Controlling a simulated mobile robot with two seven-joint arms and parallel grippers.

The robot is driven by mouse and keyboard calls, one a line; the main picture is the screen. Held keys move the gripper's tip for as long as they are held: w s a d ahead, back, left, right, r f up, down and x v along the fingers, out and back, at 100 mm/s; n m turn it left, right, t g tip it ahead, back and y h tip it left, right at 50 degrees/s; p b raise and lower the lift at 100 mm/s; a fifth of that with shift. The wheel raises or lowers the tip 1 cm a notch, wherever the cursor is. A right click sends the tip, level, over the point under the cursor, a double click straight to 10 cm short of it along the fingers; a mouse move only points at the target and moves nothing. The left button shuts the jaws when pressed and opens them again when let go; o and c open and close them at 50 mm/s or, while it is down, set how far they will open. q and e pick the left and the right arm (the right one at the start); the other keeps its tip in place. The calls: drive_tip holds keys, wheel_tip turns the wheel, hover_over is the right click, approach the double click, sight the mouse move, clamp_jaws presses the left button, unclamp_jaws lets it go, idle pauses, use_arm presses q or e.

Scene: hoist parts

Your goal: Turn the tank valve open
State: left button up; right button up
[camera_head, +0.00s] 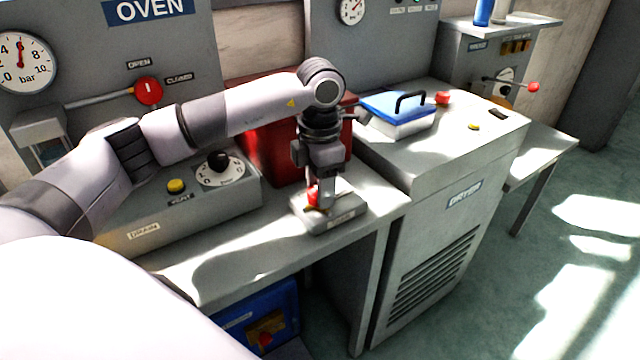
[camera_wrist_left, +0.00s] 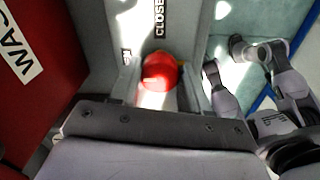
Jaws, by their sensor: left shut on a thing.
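A small red valve knob (camera_head: 313,198) sits on a grey base plate (camera_head: 340,218) on the bench, in front of a dark red box (camera_head: 262,148). My left gripper (camera_head: 322,197) points down over the plate and is shut on this knob. In the left wrist view the red knob (camera_wrist_left: 158,68) lies between the two fingers, with a yellowish mark on it. A "CLOSE…" label (camera_wrist_left: 159,18) stands just beyond it, partly cut off. My fingers hide part of the knob, and I cannot tell how far it is turned.
A drain box with a yellow button (camera_head: 176,186) and a black dial (camera_head: 219,162) stands left. A blue-lidded box (camera_head: 398,112) sits on the dryer (camera_head: 455,150) at right. A blue unit (camera_head: 262,318) is below the bench.

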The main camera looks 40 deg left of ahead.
use_arm(q)
drive_tip(key=o, duration=1.1)
drive_tip(key=shift+c, duration=0.2)
drive_tip(key=shift+r, duration=3.65)
drive_tip(key=shift+o, duration=1.3)
wheel_tip(320, 180, up, 4)
drive_tip(key=p, duration=0.3)
drive_tip(key=shift+r+p, duration=0.25)
drive_tip(key=shift+p, duration=0.15)
